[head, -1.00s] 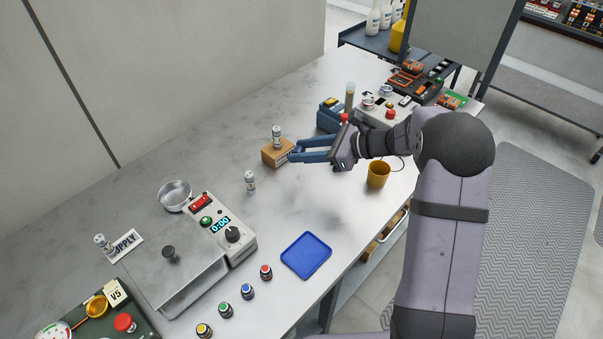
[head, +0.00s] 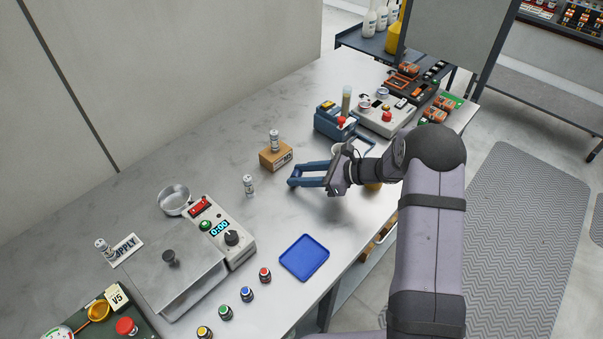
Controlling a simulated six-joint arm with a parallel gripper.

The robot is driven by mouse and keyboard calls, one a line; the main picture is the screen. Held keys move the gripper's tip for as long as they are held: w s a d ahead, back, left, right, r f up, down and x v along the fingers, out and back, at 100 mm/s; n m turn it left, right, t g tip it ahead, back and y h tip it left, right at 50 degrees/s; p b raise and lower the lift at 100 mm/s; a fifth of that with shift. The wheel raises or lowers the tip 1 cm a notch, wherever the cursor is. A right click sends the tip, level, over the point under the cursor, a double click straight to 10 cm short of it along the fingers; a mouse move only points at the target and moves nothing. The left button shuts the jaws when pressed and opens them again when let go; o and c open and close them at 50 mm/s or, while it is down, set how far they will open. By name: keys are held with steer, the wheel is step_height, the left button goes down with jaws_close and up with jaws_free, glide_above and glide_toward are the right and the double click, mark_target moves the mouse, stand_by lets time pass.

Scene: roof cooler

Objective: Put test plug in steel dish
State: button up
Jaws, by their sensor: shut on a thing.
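My gripper (head: 293,183) is above the middle of the worktop, to the right of the cardboard box. Its blue fingers come together at the tips on a small thing; it is too hidden for me to tell whether it is the test plug. I cannot pick out the test plug elsewhere with certainty. The steel dish (head: 174,202), a round, shallow metal bowl, sits on the worktop at the left, beside the control box and well apart from my gripper. No plug shows in it.
A white labelled cylinder (head: 249,187) stands between gripper and dish. Another (head: 274,141) stands on the cardboard box (head: 276,157). The control box (head: 222,232) is right of the dish. A blue tray (head: 304,257) and several small capped jars lie in front. Clear worktop lies behind the dish.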

steer(key=shift+f, duration=0.1)
steer(key=shift+f, duration=0.15)
steer(key=o, duration=1.1)
